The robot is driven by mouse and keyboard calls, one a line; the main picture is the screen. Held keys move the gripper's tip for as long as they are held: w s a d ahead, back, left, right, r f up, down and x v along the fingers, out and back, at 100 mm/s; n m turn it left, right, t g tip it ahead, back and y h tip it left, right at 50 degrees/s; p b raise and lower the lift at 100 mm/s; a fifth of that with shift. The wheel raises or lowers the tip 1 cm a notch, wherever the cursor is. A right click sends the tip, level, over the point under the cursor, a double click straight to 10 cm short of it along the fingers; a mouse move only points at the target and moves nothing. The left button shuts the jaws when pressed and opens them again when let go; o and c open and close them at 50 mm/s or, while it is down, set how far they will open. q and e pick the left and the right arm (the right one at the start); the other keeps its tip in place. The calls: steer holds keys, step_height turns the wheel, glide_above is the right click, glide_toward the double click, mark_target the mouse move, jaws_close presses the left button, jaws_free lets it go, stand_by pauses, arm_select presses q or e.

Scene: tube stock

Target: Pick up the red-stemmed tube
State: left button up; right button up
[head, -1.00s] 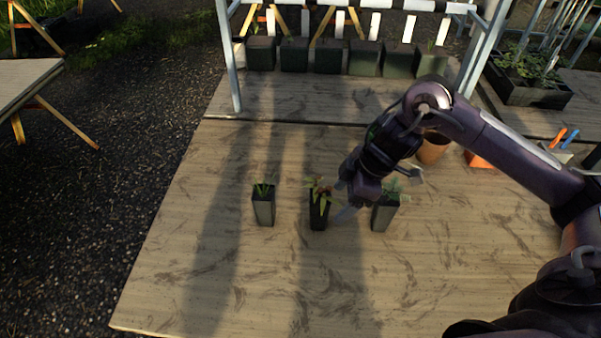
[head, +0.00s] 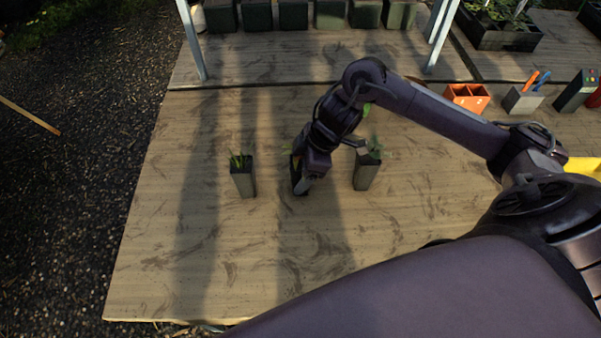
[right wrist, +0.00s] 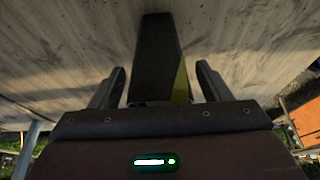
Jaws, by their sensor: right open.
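The middle tube (head: 298,189), a dark square pot, stands upright on the wooden bench and is mostly hidden behind my right gripper (head: 305,176). A second earlier its plant showed reddish parts; its stem is now hidden. In the right wrist view, the dark tube (right wrist: 155,60) stands between the two spread fingers of my right gripper (right wrist: 160,75), with a yellow-green strip of leaf beside it. The fingers are open, with gaps showing at both sides. A left tube (head: 243,180) and a right tube (head: 366,172) hold green plants. My left gripper is out of view.
The bench top (head: 200,270) is clear in front of the tubes. Farther back right are an orange container (head: 467,97) and a grey holder (head: 522,100) with orange and blue sticks. A metal rack post (head: 192,40) rises behind, near a row of dark pots.

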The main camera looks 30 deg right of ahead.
steer(key=c, duration=1.2)
steer(key=shift+o, duration=0.2)
steer(key=shift+r, duration=0.1)
